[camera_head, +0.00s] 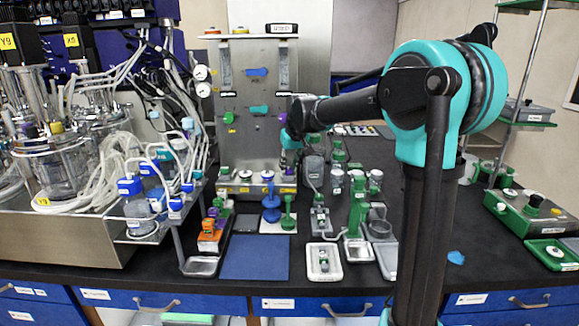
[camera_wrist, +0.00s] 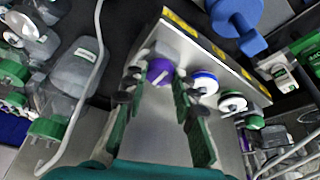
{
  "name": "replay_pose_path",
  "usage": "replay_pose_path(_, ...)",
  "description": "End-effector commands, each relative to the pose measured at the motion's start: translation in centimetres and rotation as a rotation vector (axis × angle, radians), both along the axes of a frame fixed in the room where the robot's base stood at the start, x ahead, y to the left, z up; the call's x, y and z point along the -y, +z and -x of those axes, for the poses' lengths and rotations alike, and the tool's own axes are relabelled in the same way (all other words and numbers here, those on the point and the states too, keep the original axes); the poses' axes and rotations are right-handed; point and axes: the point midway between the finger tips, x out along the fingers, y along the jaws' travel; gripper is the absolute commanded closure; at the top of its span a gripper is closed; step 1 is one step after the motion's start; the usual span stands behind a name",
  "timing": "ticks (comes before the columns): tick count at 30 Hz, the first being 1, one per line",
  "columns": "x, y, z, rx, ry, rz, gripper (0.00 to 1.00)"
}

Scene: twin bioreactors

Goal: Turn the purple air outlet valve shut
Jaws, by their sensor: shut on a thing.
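The purple air outlet valve (camera_wrist: 160,72) is a round knob with a pale pointer line, at the end of a row of knobs on a metal strip with yellow labels. In the wrist view my gripper (camera_wrist: 158,82) has its two dark green-padded fingers on either side of the knob, shut on it. In the head view the purple knob (camera_head: 290,171) shows small at the right end of the strip. My gripper (camera_head: 289,158) reaches down to it from above and is too small there to make out its fingers.
A blue-rimmed knob (camera_wrist: 205,83) sits close beside the purple one, then a green-rimmed knob (camera_wrist: 232,103). A blue stand (camera_head: 271,205) and a green stand (camera_head: 288,215) are in front of the strip. Bottles (camera_wrist: 78,70) with tubing stand close by at left in the wrist view.

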Motion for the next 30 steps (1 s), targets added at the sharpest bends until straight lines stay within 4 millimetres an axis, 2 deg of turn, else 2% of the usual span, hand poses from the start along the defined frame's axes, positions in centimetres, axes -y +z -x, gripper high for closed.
replay_pose_path(13,0.01,0.01,0.0,0.0,-0.009,0.0,1.0)
replay_pose_path(14,0.01,0.01,0.0,0.0,-0.009,0.0,0.7)
replay_pose_path(18,0.0,0.0,0.0,0.0,-0.009,0.0,0.52)
replay_pose_path(26,0.0,0.02,0.01,0.0,-0.008,0.0,0.52)
replay_pose_path(30,0.1,0.65,0.24,0.0,-0.008,0.0,0.52)
